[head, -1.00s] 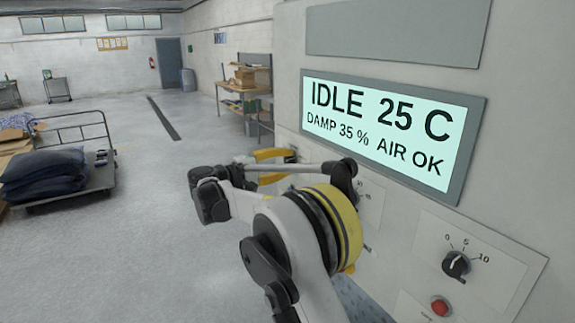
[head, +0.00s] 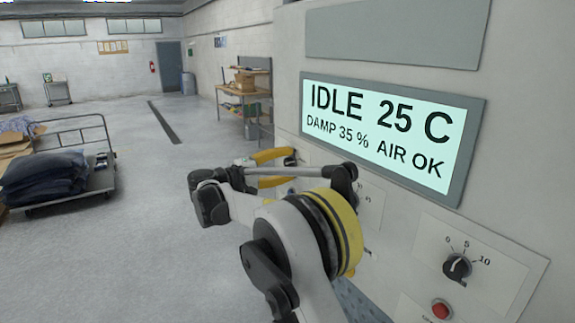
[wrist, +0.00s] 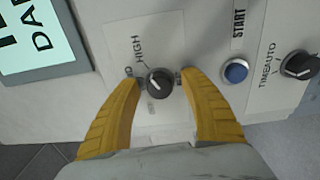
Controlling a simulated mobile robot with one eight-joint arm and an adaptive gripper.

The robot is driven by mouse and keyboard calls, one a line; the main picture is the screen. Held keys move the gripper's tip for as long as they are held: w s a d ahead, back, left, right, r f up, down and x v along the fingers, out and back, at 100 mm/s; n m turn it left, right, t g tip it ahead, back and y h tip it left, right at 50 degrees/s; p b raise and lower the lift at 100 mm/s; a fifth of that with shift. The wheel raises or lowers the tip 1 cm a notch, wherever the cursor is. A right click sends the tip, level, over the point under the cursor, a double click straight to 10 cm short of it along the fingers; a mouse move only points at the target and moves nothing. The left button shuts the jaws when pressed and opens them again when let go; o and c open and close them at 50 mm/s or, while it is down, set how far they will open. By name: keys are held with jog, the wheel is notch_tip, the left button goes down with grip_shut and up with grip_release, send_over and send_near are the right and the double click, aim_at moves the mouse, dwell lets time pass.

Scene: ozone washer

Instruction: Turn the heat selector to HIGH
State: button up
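The heat selector (wrist: 160,83) is a small round dark knob on a pale plate in the wrist view. The word HIGH stands above it and to its left; another label by the left finger is partly covered. I cannot tell exactly where the knob points. My gripper (wrist: 157,78) has its two yellow fingers on either side of the knob, with a small gap apparent at each side. In the head view my gripper (head: 272,168) is at the panel beyond my arm, which hides the knob.
A blue START button (wrist: 235,71) and a TIME/AUTO knob (wrist: 300,65) lie right of the right finger. The display (head: 385,135) reads IDLE 25 C. A 0-5-10 dial (head: 457,267) and red button (head: 441,309) are nearer. A loaded cart (head: 70,196) stands left on open floor.

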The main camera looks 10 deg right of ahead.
jog(key=v, duration=1.2)
